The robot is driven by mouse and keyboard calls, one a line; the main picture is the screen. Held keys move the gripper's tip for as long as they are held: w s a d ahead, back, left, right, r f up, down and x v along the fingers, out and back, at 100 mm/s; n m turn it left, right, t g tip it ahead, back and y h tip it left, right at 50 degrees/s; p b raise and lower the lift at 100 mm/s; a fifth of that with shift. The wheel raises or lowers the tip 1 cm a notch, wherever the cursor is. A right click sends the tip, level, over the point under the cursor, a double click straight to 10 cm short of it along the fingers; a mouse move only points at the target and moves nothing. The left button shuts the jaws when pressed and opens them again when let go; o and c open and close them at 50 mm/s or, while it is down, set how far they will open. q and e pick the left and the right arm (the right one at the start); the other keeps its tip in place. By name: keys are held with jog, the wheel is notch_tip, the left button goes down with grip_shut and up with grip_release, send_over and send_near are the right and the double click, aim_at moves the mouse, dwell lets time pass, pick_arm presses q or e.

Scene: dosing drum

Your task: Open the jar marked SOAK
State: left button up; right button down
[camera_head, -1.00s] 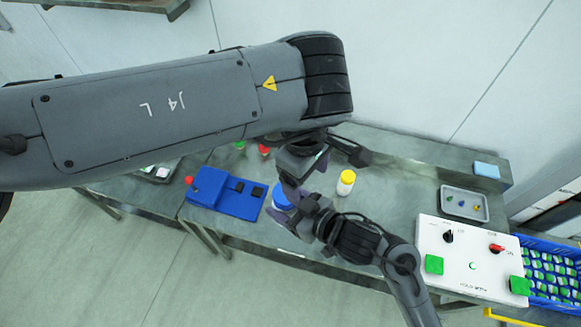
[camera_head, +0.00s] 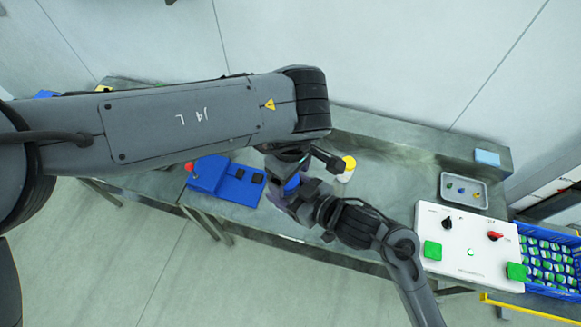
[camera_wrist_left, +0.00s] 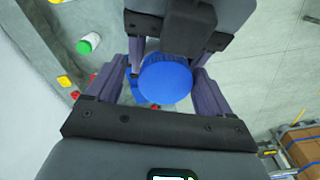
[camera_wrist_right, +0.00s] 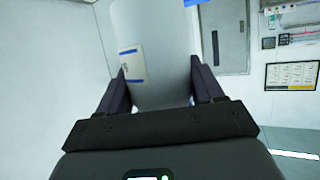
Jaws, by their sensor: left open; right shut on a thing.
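A jar with a blue lid (camera_head: 292,184) stands out between my two grippers in the head view. In the left wrist view the round blue lid (camera_wrist_left: 166,80) lies between the fingers of my left gripper (camera_wrist_left: 158,88), which is open around it. My right gripper (camera_wrist_right: 160,92) is shut on the pale jar body (camera_wrist_right: 158,50), seen large in the right wrist view. Its label (camera_wrist_right: 132,65) is too small to read, so I cannot confirm SOAK. In the head view my left arm and right gripper hide most of the jar.
A yellow-lidded jar (camera_head: 348,164) stands close to the right of the grippers. A blue box with a red knob (camera_head: 215,180) lies left. A grey tray (camera_head: 464,190), a white control panel (camera_head: 468,246) and a blue crate (camera_head: 548,262) are at right.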

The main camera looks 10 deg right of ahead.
pick_arm(q)
jog(key=shift+f, duration=0.1)
jog(key=shift+d, duration=0.1)
jog(key=c, duration=1.1)
jog(key=n, duration=0.3)
jog(key=shift+w+d, duration=0.1)
jog(key=shift+w, duration=0.1)
jog(key=o, duration=1.2)
jog(key=shift+c, duration=0.2)
jog(key=shift+s, duration=0.1)
jog(key=shift+a, duration=0.2)
